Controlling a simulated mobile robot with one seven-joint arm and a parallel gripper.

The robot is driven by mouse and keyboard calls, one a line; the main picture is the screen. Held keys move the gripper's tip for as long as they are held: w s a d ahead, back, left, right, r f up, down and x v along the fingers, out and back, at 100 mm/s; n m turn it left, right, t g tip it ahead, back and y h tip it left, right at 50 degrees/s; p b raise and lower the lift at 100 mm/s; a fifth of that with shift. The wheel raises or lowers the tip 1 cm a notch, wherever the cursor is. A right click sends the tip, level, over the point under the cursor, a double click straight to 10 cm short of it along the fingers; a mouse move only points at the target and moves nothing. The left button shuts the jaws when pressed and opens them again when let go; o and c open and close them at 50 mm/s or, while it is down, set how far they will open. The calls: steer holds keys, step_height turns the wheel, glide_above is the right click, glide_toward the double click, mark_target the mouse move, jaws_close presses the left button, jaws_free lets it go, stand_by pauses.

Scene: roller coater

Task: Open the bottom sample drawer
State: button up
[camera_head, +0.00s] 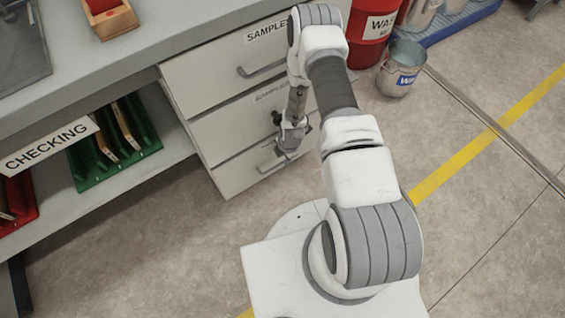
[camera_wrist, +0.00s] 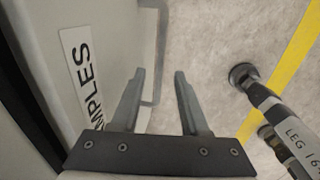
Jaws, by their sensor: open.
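The bottom sample drawer (camera_head: 236,176) is the lowest of three pale drawer fronts under the counter, and it looks shut. Its grey bar handle (camera_head: 270,166) shows just below and left of my gripper (camera_head: 283,152), which partly covers the drawer front. In the wrist view, my gripper (camera_wrist: 158,78) is open, its two fingers apart and pointing away from the camera. A drawer handle (camera_wrist: 160,45) runs up the picture, its near end appearing between the fingers. I cannot tell whether the fingers are around it in depth. A SAMPLES label (camera_wrist: 80,78) lies left of the fingers.
The top drawer (camera_head: 205,85) and middle drawer (camera_head: 225,125) are above, also looking shut. An open shelf with a green rack (camera_head: 118,150) is to the left. A red waste bin (camera_head: 366,40) and a metal bucket (camera_head: 400,70) stand behind right.

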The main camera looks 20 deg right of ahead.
mark_target(282, 162)
steer(key=f, duration=0.3)
steer(key=f+b, duration=0.1)
steer(key=shift+w+a+f, duration=0.15)
steer(key=shift+w, duration=0.25)
steer(key=shift+c, duration=0.3)
jaws_close()
stand_by(0.8)
